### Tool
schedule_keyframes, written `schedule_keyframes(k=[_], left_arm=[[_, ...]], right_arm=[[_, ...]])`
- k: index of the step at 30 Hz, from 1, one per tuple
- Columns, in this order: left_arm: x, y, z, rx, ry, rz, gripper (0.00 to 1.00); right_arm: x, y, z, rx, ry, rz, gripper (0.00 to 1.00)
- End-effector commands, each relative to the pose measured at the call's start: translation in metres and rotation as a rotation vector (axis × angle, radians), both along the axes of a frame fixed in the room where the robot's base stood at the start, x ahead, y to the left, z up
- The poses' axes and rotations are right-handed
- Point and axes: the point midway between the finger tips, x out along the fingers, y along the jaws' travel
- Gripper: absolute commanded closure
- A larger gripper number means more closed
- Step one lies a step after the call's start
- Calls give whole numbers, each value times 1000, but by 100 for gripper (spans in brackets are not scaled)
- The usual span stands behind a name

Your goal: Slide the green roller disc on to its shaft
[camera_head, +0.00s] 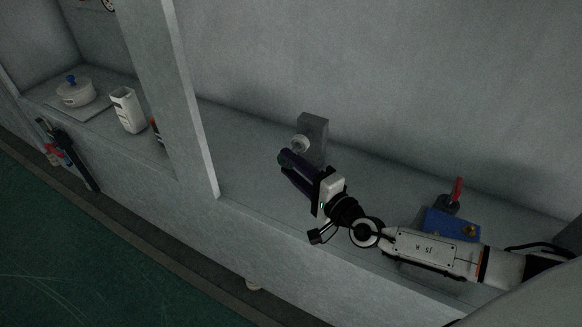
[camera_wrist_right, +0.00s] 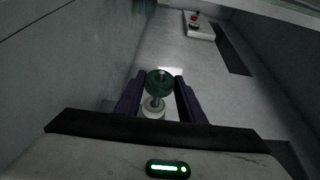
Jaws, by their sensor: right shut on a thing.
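My right gripper (camera_head: 285,163) reaches in from the right in the head view, its dark purple fingers beside a grey upright block (camera_head: 315,135). A short pale round stub (camera_head: 300,144), which looks like the shaft, sticks out from the block's left face near the fingertips. In the wrist view, the green roller disc (camera_wrist_right: 160,82) sits between the two fingertips (camera_wrist_right: 160,92), and the gripper is shut on it. A pale round piece (camera_wrist_right: 153,108) shows just below the disc there. I cannot tell whether disc and stub touch. My left gripper is not in view.
A blue box (camera_head: 452,225) and a red-handled item (camera_head: 458,188) stand on the counter near my right arm. A grey post (camera_head: 165,85) divides the counter. The counter left of the block is clear.

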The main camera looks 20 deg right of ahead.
Motion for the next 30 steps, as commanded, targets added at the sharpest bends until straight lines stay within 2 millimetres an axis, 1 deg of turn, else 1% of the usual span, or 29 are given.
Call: schedule_keyframes(k=[30], left_arm=[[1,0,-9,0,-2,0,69]], right_arm=[[10,-13,0,-1,-1,-1,86]])
